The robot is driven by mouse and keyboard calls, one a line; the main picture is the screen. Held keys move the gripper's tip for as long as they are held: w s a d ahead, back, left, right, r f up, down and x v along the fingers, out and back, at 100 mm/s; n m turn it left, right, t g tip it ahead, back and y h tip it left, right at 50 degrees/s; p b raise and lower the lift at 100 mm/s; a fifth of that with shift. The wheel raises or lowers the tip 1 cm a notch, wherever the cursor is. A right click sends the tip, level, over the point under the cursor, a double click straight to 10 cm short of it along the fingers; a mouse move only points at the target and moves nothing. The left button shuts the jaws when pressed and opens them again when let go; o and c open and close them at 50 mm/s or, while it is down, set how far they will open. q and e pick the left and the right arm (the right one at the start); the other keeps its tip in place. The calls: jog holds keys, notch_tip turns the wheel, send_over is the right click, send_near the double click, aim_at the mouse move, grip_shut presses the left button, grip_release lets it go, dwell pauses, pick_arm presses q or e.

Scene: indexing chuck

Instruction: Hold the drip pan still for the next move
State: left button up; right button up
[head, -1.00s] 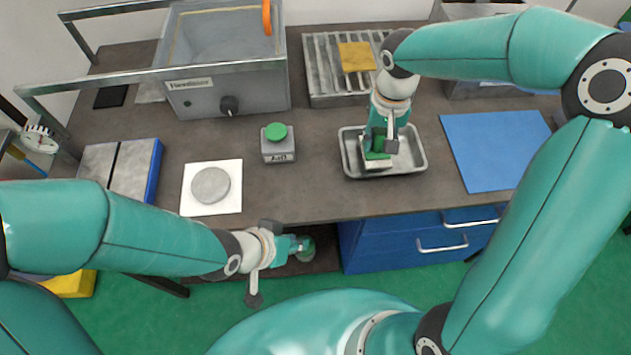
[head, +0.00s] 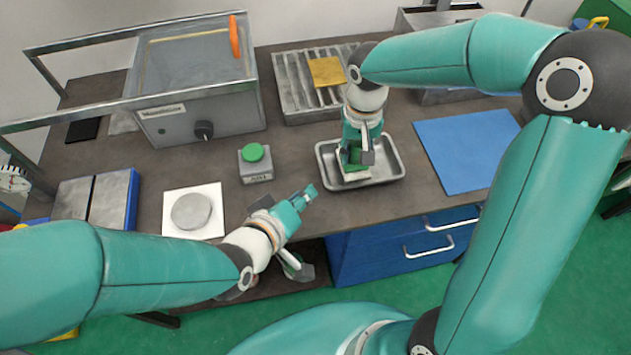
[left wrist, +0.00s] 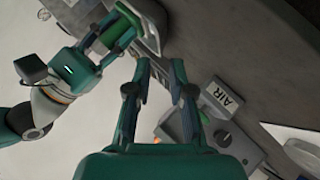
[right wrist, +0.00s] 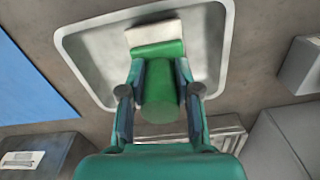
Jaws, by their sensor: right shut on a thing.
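The drip pan (head: 396,172) is a shallow metal tray with rounded corners, lying on the brown bench; the right wrist view shows its rim and floor (right wrist: 90,50). My right gripper (head: 356,158) is over the pan, shut on a green cylindrical handle (right wrist: 160,100) with a pale block (right wrist: 153,35) at its end. The block is inside the pan; whether it touches the floor is unclear. My left gripper (head: 308,194) is near the bench's front edge, left of the pan and apart from it. Its fingers (left wrist: 161,62) are open with nothing between them.
A grey box with a green button (head: 254,153), marked AIR in the left wrist view (left wrist: 225,98), stands left of the pan. A round disc (head: 191,211) lies on a white plate. A ribbed tray (head: 290,85) is behind, a blue mat (head: 465,150) right.

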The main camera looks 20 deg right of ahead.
aim_at(321, 188)
pick_arm(q)
jog(key=x, duration=1)
jog(key=shift+f, duration=0.1)
jog(key=shift+c, duration=0.2)
grip_shut()
jog(key=shift+c, duration=1.3)
grip_release()
jog(key=shift+s, duration=0.1)
grip_shut()
